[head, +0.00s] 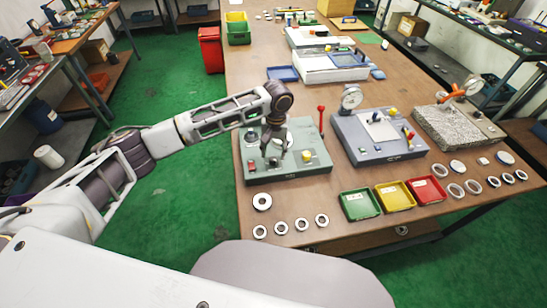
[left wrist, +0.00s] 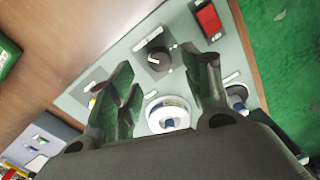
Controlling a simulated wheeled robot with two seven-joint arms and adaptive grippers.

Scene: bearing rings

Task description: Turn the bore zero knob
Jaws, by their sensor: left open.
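A grey-green bench instrument (head: 315,168) stands near the table's front left corner. Its panel also shows in the left wrist view (left wrist: 138,43), with a black round knob (left wrist: 158,58) bearing a light pointer mark. The label beside the knob is too small to read, so I cannot confirm that it is the bore zero knob. My left gripper (head: 275,150) is above the instrument, pointing down. In the left wrist view its open fingers (left wrist: 165,72) straddle the knob's position, with nothing held. I cannot tell how high the tips are above it. My right gripper is not in view.
The panel has a red switch (left wrist: 207,18) and a white ring seat with a blue centre (left wrist: 168,113). A red-tipped lever (head: 321,120) rises at its right. A dial gauge instrument (head: 375,150) stands further right. Loose rings (head: 262,201) and small bins (head: 358,205) lie in front.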

